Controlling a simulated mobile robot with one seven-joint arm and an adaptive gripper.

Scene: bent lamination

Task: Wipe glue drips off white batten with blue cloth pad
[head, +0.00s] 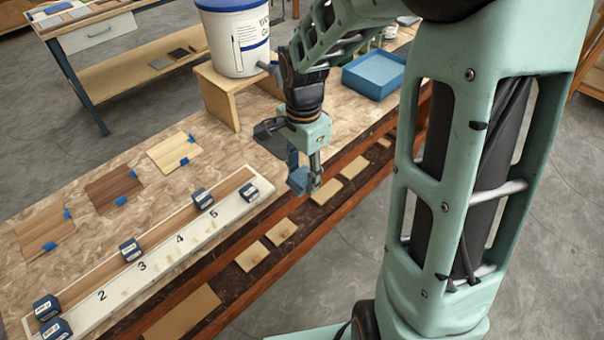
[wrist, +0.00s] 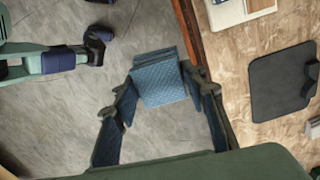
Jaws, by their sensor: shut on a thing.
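The white batten (head: 150,268) lies along the front of the bench, with black numbers along its face. Small yellowish drips (head: 202,236) show faintly on its face near the numbers. My gripper (head: 303,178) is to the right of the batten's right end and apart from it, by the bench's front edge. It is shut on the blue cloth pad (head: 297,181). In the wrist view the quilted blue cloth pad (wrist: 158,78) sits between the fingertips, with floor behind it. A corner of the batten (wrist: 226,12) shows at the top there.
Several dark blue blocks with white labels (head: 203,198) stand along the batten. A dark mat (head: 272,130), a bucket (head: 235,38) on a wooden stand and a blue tray (head: 374,73) are farther back. A lower shelf (head: 185,312) holds wooden pieces.

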